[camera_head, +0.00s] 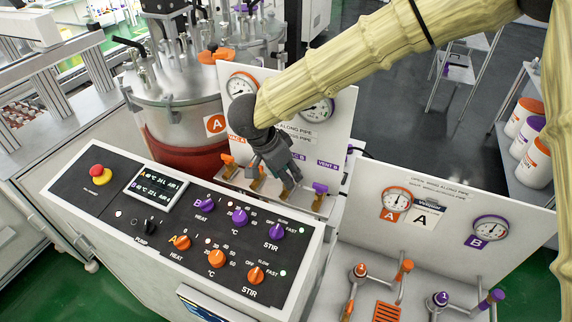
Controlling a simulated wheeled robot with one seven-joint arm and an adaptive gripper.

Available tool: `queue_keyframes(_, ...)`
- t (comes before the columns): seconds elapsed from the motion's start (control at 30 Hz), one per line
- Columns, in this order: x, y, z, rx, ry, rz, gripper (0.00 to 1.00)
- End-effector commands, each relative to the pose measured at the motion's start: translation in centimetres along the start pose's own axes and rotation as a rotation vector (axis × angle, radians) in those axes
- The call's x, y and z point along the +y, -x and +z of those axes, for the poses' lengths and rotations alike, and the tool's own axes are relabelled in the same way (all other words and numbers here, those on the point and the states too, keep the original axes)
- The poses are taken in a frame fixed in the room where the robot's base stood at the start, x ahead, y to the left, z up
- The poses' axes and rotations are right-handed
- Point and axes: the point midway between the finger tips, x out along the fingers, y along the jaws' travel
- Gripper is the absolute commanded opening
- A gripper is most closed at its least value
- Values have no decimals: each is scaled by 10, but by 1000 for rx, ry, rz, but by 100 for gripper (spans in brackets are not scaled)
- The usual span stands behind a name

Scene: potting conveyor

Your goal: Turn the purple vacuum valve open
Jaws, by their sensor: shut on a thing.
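My gripper (286,183) reaches down in front of the white gauge panel (343,125), at the row of small valves along its foot. It is shut at the place below the partly covered purple label ending in "C B" (298,156). The purple vacuum valve's handle there is hidden by my fingers, so its angle cannot be told. To the right, the purple vent valve (320,187) stands apart from my gripper under its "VENT B" label (327,164). Orange valves (228,160) stand to the left.
A black control panel (170,215) with purple and orange knobs lies in front. A second gauge panel (425,215) with more valves stands at the right. A steel vessel (180,95) is behind at the left. White buckets (530,140) stand on a shelf at the right.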

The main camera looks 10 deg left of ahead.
Motion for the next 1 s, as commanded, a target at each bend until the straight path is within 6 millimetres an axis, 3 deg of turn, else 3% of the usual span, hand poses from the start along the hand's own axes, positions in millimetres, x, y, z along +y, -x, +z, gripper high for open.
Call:
queue_keyframes(0.6, -4, -1, -1, -2, -535, 221, 13)
queue_keyframes(1.0, -5, -1, -2, -3, -784, 324, 13)
